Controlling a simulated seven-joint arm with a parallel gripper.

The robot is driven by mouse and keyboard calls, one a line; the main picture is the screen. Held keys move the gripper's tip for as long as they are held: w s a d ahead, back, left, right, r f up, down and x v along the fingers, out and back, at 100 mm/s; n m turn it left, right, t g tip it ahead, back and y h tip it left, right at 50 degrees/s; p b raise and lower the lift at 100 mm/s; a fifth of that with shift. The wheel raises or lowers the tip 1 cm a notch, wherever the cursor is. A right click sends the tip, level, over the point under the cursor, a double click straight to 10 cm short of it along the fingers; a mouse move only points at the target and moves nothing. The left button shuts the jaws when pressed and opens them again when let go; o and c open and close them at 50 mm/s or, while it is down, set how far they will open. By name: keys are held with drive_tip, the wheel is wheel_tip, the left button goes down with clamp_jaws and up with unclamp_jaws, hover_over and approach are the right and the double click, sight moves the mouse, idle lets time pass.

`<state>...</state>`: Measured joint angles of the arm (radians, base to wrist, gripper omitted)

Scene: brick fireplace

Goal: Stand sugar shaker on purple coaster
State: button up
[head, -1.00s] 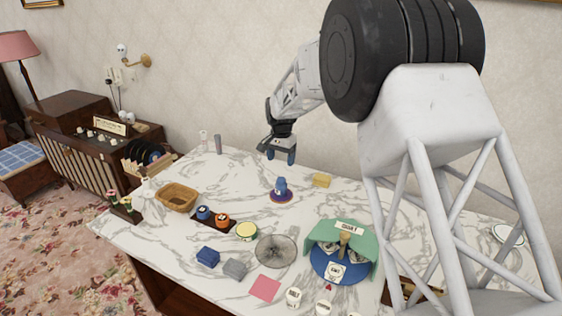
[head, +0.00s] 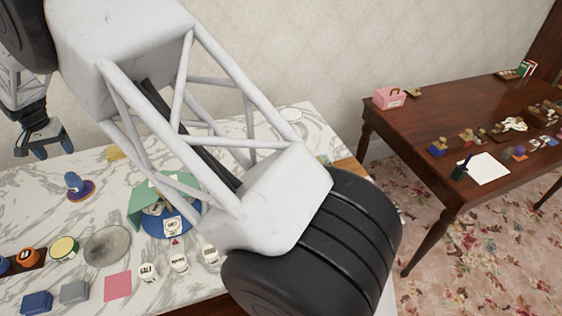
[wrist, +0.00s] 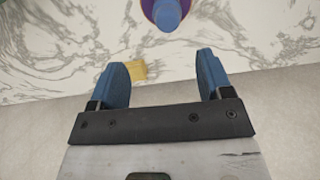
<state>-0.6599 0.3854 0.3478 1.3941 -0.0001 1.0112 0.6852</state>
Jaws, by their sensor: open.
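A blue shaker-like thing (head: 73,181) stands on the round purple coaster (head: 88,190) on the marble table. I take it for the sugar shaker, but I can read no label on it. In the wrist view, the blue thing (wrist: 167,14) and the purple coaster (wrist: 147,8) show at the top edge, partly cut off. My gripper (head: 54,152) is open and empty, above the table and apart from the blue thing. In the wrist view my gripper (wrist: 161,65) has nothing between its fingers.
A yellow block (wrist: 136,70) lies near the left finger in the wrist view. A grey round plate (head: 107,246), a green-and-blue stand (head: 140,207) and several small labelled white pots, one of them here (head: 148,273), stand nearer. A wooden table (head: 420,130) is at right.

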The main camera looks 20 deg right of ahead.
drive_tip(key=s+d+r, duration=0.2)
drive_tip(key=d+r, duration=0.4)
drive_tip(key=d, duration=0.4)
drive_tip(key=s+d+r, duration=0.2)
drive_tip(key=d+r, duration=0.4)
drive_tip(key=d, duration=0.4)
drive_tip(key=s+d+r+t, duration=0.1)
drive_tip(key=s+d+r, duration=0.3)
drive_tip(key=d, duration=0.5)
drive_tip(key=s+d+r, duration=0.3)
drive_tip(key=s+d, duration=0.4)
drive_tip(key=d, duration=0.2)
drive_tip(key=s+d+f, duration=0.1)
drive_tip(key=s+d, duration=0.5)
drive_tip(key=s, duration=0.4)
drive_tip(key=s+d+f+t, duration=0.1)
drive_tip(key=s+d, duration=0.6)
drive_tip(key=s, duration=0.3)
drive_tip(key=s+d+f, duration=0.2)
drive_tip(key=s+d, duration=0.5)
drive_tip(key=s, duration=0.3)
drive_tip(key=shift+d+t, duration=0.2)
drive_tip(key=shift+t, duration=0.1)
drive_tip(key=shift+s, duration=0.1)
